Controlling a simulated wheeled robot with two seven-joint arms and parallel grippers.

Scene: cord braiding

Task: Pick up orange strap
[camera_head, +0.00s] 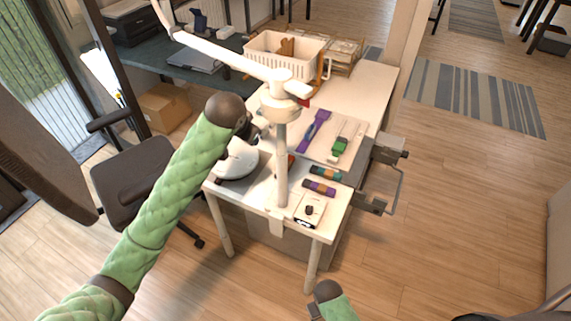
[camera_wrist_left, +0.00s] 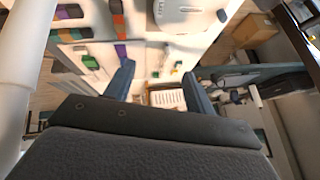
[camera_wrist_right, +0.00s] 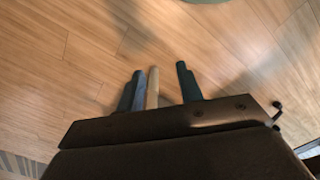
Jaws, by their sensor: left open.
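A narrow orange strap (camera_wrist_left: 118,22) shows in the left wrist view near the top, beside the purple strap (camera_wrist_left: 121,52). In the head view only a small orange-red bit (camera_head: 291,161) shows beside the white post, and I cannot tell if it is the same strap. My left gripper (camera_wrist_left: 158,88) is open above the table with nothing between its fingers. In the head view it is mostly hidden behind the end of my green arm. My right gripper (camera_wrist_right: 160,85) is apart from the table, over the floor. Its fingers stand apart, with a tan bar showing near the left one.
A white post (camera_head: 281,165) stands at the table's front. A purple strap (camera_head: 314,130), a green piece (camera_head: 340,147) and two banded rolls (camera_head: 319,187) lie right of it. A white basket (camera_head: 283,55) stands behind. A clamp-like fixture (camera_head: 385,165) juts from the right edge.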

